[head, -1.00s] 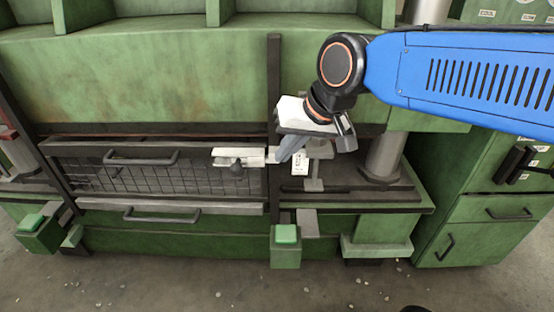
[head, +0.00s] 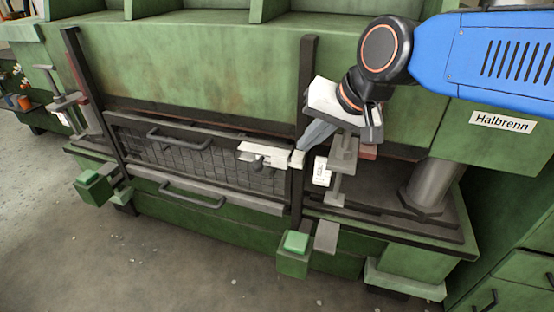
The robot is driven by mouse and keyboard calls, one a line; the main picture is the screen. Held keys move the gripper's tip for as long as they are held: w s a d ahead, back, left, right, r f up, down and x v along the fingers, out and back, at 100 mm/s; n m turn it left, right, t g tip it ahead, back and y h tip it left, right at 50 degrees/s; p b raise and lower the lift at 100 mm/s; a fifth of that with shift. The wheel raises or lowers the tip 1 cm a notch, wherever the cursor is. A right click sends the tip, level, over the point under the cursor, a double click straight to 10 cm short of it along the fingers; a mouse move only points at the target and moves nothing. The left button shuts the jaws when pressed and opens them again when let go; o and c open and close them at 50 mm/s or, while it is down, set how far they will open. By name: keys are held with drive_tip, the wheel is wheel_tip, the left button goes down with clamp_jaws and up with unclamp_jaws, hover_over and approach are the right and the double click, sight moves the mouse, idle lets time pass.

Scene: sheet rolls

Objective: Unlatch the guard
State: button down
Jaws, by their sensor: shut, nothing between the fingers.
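The guard is a dark mesh panel (head: 200,165) with a bar handle (head: 180,138), low across the front of the green press. A pale latch (head: 265,153) with a dark knob (head: 257,164) sits at the guard's right end and reaches toward the dark upright post. My gripper (head: 302,147) comes down from the upper right, its grey fingers shut and empty. The fingertips are at the latch's right end, by the post; I cannot tell whether they touch it. The guard looks closed.
A grey stand with a white tag (head: 321,171) is just right of the fingers. A thick grey column (head: 430,187) stands farther right. Green button boxes (head: 295,243) (head: 93,186) project at the front. The floor in front is open.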

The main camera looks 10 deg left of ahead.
sight(257, 161)
drive_tip(key=shift+f, duration=0.1)
drive_tip(key=x, duration=0.3)
drive_tip(key=a+x, duration=0.1)
drive_tip(key=x, duration=0.7)
drive_tip(key=shift+s+a+r, duration=0.25)
drive_tip(key=shift+s+a, duration=0.05)
drive_tip(key=shift+a, duration=0.15)
drive_tip(key=shift+s+a+f, duration=0.1)
drive_tip(key=shift+a+f, duration=0.05)
drive_tip(key=shift+a, duration=0.6)
drive_tip(key=shift+w+a, duration=0.2)
drive_tip(key=shift+a, duration=2.05)
drive_tip(key=shift+d, duration=0.1)
